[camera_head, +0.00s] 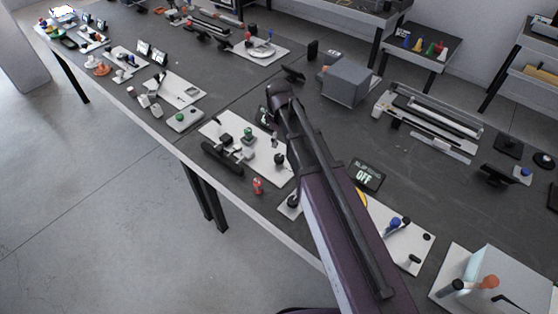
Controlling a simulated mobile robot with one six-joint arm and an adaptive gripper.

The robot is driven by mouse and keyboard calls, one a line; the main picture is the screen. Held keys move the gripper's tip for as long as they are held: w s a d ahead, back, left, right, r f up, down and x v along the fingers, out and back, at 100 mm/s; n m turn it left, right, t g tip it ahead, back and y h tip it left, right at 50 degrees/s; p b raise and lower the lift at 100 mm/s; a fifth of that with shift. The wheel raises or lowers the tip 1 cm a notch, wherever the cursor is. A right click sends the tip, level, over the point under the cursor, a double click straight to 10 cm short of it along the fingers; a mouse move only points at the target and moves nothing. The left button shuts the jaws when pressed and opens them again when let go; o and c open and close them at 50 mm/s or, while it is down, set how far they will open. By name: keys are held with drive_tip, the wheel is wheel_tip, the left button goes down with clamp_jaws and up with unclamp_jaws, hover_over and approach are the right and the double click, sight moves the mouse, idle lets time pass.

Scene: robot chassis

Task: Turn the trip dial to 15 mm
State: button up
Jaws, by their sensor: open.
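I cannot make out which control is the trip dial, and no 15 mm mark is readable. A white panel (262,167) left of my arm carries a green knob (248,133), a black knob (280,159) and grey blocks. Another white panel (408,246), right of my arm, carries a blue knob (393,223) and small black knobs. A dark display (366,177) reading "OFF" stands behind it. My arm rises from the bottom across the middle and hides part of the bench between these panels.
The long dark bench (310,125) holds many other panels. A grey box (346,82) and a rail device (430,118) stand behind my arm. A pale block (505,280) with an orange-tipped handle is at the lower right. A red figure (258,186) is near the front edge.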

sight(279, 157)
drive_tip(key=shift+f+b, duration=4.75)
drive_tip(key=shift+f, duration=0.3)
drive_tip(key=c, duration=1.1)
